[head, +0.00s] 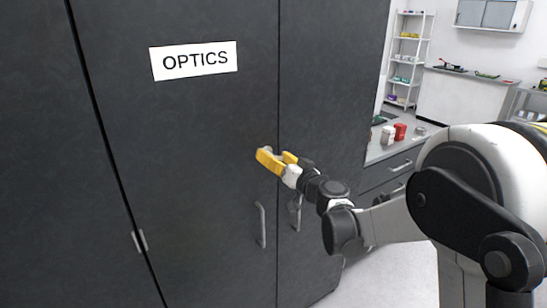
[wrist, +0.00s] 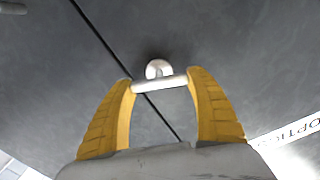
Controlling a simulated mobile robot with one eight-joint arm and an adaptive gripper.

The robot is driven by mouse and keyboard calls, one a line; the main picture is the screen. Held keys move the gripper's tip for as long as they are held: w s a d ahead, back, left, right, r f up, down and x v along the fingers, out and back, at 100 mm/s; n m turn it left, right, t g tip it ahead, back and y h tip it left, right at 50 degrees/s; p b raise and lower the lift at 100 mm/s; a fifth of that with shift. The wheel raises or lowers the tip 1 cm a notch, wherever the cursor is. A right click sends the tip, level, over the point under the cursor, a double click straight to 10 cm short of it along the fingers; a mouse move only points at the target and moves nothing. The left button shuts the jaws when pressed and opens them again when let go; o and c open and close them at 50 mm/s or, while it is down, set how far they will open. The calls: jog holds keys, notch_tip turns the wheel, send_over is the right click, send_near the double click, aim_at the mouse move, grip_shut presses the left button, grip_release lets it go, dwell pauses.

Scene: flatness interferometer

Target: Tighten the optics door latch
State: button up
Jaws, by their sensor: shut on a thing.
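The optics door (head: 190,150) is a dark cabinet door with a white OPTICS label (head: 195,60). The latch (wrist: 160,82) is a pale metal bar with a round knob behind it, on the door near the seam. My gripper (head: 275,158) has yellow fingers and is at the door's right edge. In the wrist view my gripper (wrist: 160,84) is shut on the latch, a fingertip at each end of the bar. The fingers mostly hide the latch in the head view. The door looks closed.
Vertical door handles (head: 261,225) stick out below my gripper on both sides of the seam. A hinge (head: 139,241) is at the lower left. At the right are a counter with a red container (head: 400,131) and a shelf rack (head: 408,60). Some floor is clear.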

jog(key=m, duration=0.6)
jog(key=shift+d+f, duration=0.1)
jog(key=m, duration=0.7)
jog(key=shift+w+f+b, duration=0.1)
jog(key=shift+f+b, duration=0.05)
jog(key=shift+b, duration=0.2)
jog(key=o, duration=1.2)
jog(key=v, duration=1.2)
